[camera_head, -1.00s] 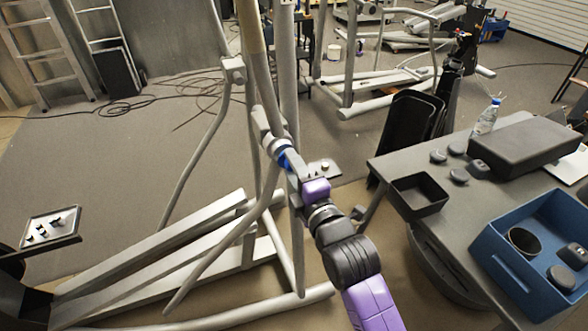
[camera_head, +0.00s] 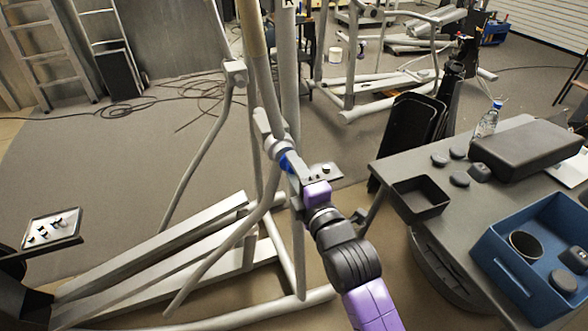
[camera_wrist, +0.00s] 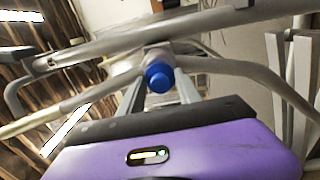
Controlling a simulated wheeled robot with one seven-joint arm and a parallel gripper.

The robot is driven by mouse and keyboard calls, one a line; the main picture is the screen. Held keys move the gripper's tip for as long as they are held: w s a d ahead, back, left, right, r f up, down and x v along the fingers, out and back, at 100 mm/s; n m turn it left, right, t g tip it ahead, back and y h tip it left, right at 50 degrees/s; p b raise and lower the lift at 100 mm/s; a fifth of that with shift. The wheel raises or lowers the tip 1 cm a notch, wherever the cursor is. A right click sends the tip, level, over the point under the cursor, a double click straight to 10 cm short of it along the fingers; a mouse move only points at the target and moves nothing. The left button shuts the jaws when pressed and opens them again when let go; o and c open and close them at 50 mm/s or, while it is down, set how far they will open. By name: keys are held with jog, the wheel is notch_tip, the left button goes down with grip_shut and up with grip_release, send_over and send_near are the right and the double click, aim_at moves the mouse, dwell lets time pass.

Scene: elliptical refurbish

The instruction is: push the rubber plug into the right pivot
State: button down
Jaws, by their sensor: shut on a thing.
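The elliptical's right pivot (camera_head: 276,148) is a pale grey sleeve on the upright frame, just ahead of my gripper. A blue round plug (camera_head: 286,161) sits at the pivot's near end; it also shows in the wrist view (camera_wrist: 159,77). My gripper (camera_head: 290,167) is shut on the plug, with a finger on each side of it in the wrist view (camera_wrist: 160,90). The plug lines up with the grey tube end behind it. How deep it sits, or whether a gap is left, I cannot tell.
A grey table (camera_head: 415,225) on the right holds a black open box (camera_head: 420,198), several dark round pieces and a blue bin (camera_head: 500,272). The elliptical's grey bars surround the pivot.

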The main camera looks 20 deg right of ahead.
jog(key=shift+w, duration=1.05)
dwell(1.7)
jog(key=c, duration=0.7)
grip_release()
jog(key=shift+c, duration=0.2)
jog(key=s+b, duration=0.1)
jog(key=s, duration=0.7)
jog(key=shift+w, duration=0.1)
